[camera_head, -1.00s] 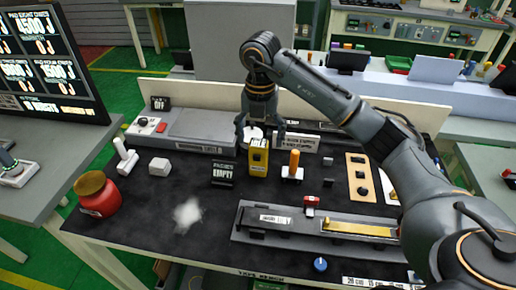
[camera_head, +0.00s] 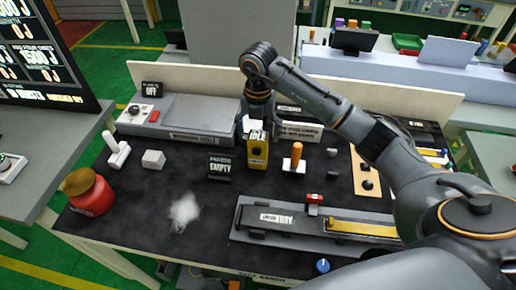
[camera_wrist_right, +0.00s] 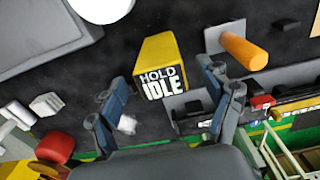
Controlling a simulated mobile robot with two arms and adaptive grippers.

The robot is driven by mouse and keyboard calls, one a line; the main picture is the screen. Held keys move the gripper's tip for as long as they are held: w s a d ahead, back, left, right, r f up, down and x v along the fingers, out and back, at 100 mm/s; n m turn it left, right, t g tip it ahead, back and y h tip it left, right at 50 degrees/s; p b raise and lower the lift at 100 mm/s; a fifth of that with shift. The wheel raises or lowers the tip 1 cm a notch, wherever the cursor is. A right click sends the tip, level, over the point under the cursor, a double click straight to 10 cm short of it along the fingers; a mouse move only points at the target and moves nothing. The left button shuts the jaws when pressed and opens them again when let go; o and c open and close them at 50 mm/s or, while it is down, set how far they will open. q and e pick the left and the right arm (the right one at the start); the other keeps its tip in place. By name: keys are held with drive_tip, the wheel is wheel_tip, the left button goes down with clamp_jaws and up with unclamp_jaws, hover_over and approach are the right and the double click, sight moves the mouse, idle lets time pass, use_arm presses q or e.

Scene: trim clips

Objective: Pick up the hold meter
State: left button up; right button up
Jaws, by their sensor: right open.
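The hold meter (camera_head: 257,155) is a yellow block with a black and white face reading IDLE, upright on the dark bench mat. In the right wrist view the hold meter (camera_wrist_right: 160,55) shows its HOLD IDLE face between and just beyond my fingers. My right gripper (camera_head: 257,112) is over the far side of the meter in the head view, its fingers partly hidden. In the right wrist view my right gripper (camera_wrist_right: 163,82) has its two fingers spread apart, with nothing held. Whether a finger touches the meter I cannot tell. My left gripper is not in view.
An orange-handled tool (camera_head: 296,158) stands close right of the meter. A black EMPTY sign (camera_head: 221,167) is to its left. A long grey fixture (camera_head: 280,222) lies in front. A red jar (camera_head: 90,192) and white powder (camera_head: 184,212) are at the left.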

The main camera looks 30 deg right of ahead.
sight(258, 146)
drive_tip(key=shift+s+a+f+p, duration=0.1)
drive_tip(key=shift+s+f+p, duration=0.05)
drive_tip(key=shift+f+p, duration=0.45)
drive_tip(key=shift+s+a+f+p, duration=0.1)
drive_tip(key=shift+f+p, duration=0.4)
drive_tip(key=shift+f, duration=0.15)
wheel_tip(258, 146, down, 2)
drive_tip(key=shift+f, duration=0.1)
drive_tip(key=shift+w+f, duration=0.1)
drive_tip(key=shift+f, duration=0.15)
drive_tip(key=shift+d, duration=0.1)
drive_tip(key=shift+c, duration=1.1)
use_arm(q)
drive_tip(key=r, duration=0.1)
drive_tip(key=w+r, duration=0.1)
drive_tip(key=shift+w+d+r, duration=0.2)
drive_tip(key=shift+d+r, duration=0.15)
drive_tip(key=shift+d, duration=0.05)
use_arm(e)
drive_tip(key=c, duration=0.9)
